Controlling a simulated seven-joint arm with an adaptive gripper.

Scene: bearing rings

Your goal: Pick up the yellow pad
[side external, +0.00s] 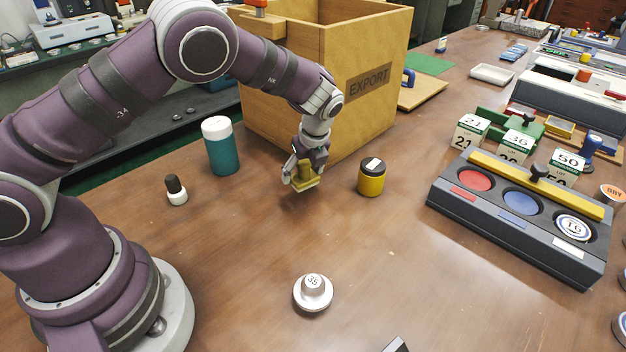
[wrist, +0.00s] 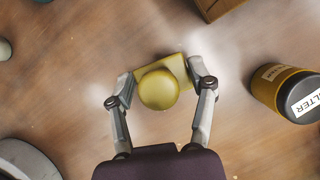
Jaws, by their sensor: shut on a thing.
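The yellow pad (wrist: 176,64) is a flat block with a round yellow knob (wrist: 159,89) on top. In the wrist view it sits between my two fingers, which touch it on both sides. In the side external view the pad (side external: 305,184) hangs under my gripper (side external: 303,172), in front of the wooden box. My gripper, also seen in the wrist view (wrist: 160,88), is shut on the pad. I cannot tell for sure how far the pad is above the table.
A wooden EXPORT box (side external: 300,60) stands behind my gripper. A yellow jar with a black lid (side external: 371,180) is close on the right, a teal bottle (side external: 221,150) on the left. A silver weight (side external: 312,293) sits in front. A dark tray (side external: 500,225) with coloured wells lies right.

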